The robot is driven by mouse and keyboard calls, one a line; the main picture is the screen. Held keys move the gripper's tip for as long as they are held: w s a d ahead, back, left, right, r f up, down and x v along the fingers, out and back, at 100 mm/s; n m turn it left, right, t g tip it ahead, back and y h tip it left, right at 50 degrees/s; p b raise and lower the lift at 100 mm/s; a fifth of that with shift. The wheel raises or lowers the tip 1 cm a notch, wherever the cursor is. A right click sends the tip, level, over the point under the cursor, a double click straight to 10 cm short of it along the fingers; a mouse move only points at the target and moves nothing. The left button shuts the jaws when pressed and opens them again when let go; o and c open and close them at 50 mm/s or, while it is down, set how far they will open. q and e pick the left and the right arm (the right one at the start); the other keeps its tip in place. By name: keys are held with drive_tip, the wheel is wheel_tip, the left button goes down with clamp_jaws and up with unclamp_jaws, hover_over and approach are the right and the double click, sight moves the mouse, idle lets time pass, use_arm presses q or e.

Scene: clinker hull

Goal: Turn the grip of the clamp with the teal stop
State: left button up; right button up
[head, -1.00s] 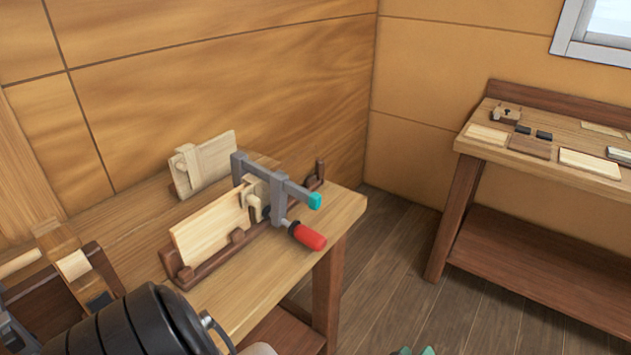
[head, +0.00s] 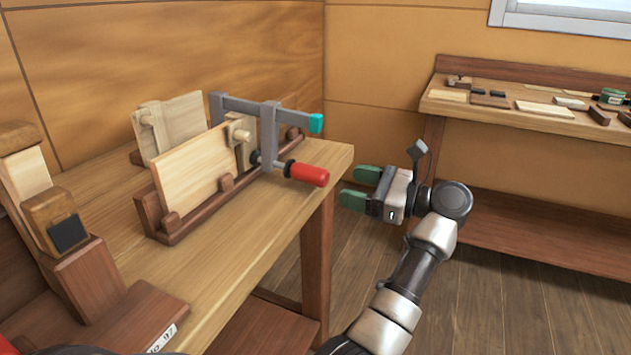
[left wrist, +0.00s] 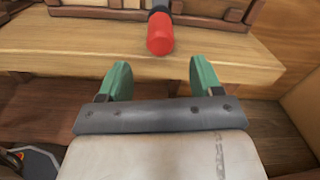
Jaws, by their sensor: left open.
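The grey clamp (head: 270,135) has a teal stop (head: 316,123) at the end of its bar and a red grip (head: 308,174) below it, pointing right past the bench edge. It sits at the far end of a rack, over the pale boards. My left gripper (head: 350,186), with green fingers, is open and empty, to the right of the red grip and slightly lower, apart from it. In the left wrist view the red grip (left wrist: 160,35) lies ahead, centred beyond the two open fingertips (left wrist: 160,72). The teal stop is not seen there. My right gripper is not in view.
The wooden bench (head: 240,255) carries a dark rack (head: 175,232) with a pale board (head: 193,172). A wooden block piece (head: 55,222) stands at the near left. A second bench (head: 520,115) with small parts is at the back right. Open floor lies between the benches.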

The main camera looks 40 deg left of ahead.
sight(327, 179)
use_arm(q)
drive_tip(key=x, duration=0.8)
drive_tip(key=shift+a, duration=0.15)
drive_tip(key=c, duration=0.9)
